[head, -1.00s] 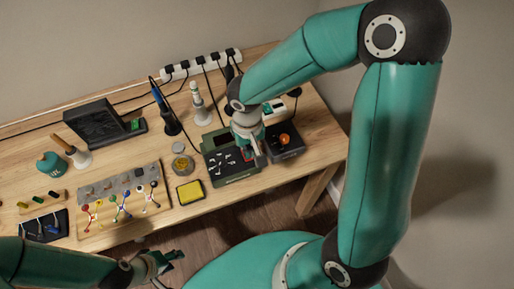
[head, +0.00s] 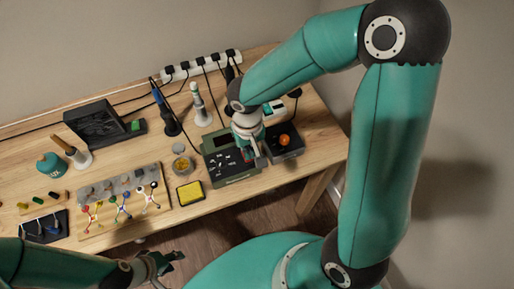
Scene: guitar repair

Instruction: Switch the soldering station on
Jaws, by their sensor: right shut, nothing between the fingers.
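A dark green-cased unit (head: 228,163) with a small screen and pale marks on its sloped panel stands near the table's front edge; it looks like the soldering station. A black box (head: 292,151) with an orange knob stands just to its right. My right gripper (head: 260,161) points down over the green unit's right side, close to the gap between the two. It is shut and empty; it hides that part of the panel, so contact and the switch's position cannot be told. A small red spot shows beside its fingers. My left gripper (head: 172,266) is open and empty, in front of the table.
A blue-handled iron (head: 163,107) in a stand, a white-tipped tool (head: 199,104) and a power strip (head: 201,66) stand behind. A yellow sponge (head: 190,192), a round tin (head: 182,165) and a board with colourful clips (head: 123,200) lie to the left.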

